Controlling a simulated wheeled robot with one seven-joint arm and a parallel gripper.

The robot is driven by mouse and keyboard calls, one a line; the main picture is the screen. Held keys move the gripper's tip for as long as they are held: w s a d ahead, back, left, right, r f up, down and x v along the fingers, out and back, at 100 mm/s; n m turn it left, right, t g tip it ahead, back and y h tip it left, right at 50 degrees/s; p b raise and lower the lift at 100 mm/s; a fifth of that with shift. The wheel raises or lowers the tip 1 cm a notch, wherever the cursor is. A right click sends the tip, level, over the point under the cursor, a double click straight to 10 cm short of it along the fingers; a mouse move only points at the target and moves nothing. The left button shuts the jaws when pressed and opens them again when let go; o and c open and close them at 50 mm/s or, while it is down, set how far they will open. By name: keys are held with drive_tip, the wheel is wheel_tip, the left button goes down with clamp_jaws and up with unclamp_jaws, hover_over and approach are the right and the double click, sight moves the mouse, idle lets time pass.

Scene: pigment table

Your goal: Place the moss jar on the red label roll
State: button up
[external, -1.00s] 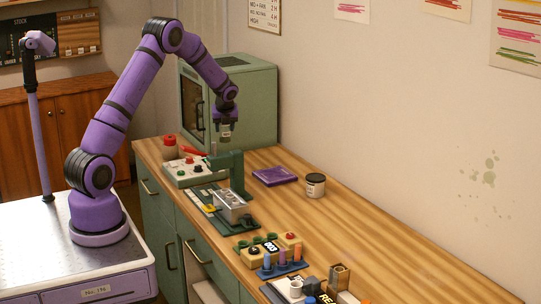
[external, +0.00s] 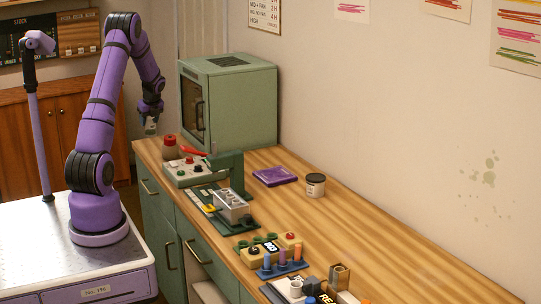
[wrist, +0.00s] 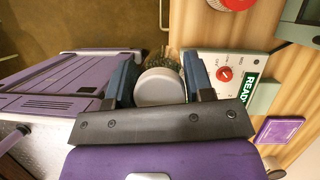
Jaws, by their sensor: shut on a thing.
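My gripper (external: 151,120) is shut on a small jar, likely the moss jar (external: 151,128), held in the air left of the counter's far left end. In the wrist view the jar's pale grey lid (wrist: 160,88) sits between the two dark fingers of my gripper (wrist: 161,85), with a dark textured edge behind it. A red round thing on a brownish body, likely the red label roll (external: 170,141), stands on the counter right of and below the jar. Its red top (wrist: 232,3) is cut off at the wrist view's top edge. The jar is apart from it.
A green cabinet (external: 240,105) stands behind the red thing. A control box (external: 188,174) with knobs and a red lever (external: 193,150) are close in front. A purple book (external: 275,176) and a dark-lidded jar (external: 315,186) lie farther right. The counter's right part is clear.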

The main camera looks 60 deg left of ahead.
drive_tip(key=shift+w+a+f, duration=0.8)
drive_tip(key=shift+w+a, duration=0.8)
drive_tip(key=shift+w, duration=0.25)
drive_tip(key=shift+w+a+f, duration=0.85)
drive_tip(key=shift+w+a, duration=0.7)
drive_tip(key=shift+w, duration=0.25)
drive_tip(key=shift+w+a+f, duration=0.8)
drive_tip(key=shift+w+a, duration=0.8)
drive_tip(key=shift+w, duration=0.25)
drive_tip(key=shift+f, duration=0.45)
drive_tip(key=o, duration=1)
drive_tip(key=shift+c, duration=0.2)
drive_tip(key=shift+r, duration=0.1)
drive_tip(key=shift+r, duration=0.2)
drive_tip(key=v, duration=1.2)
drive_tip(key=shift+r, duration=0.2)
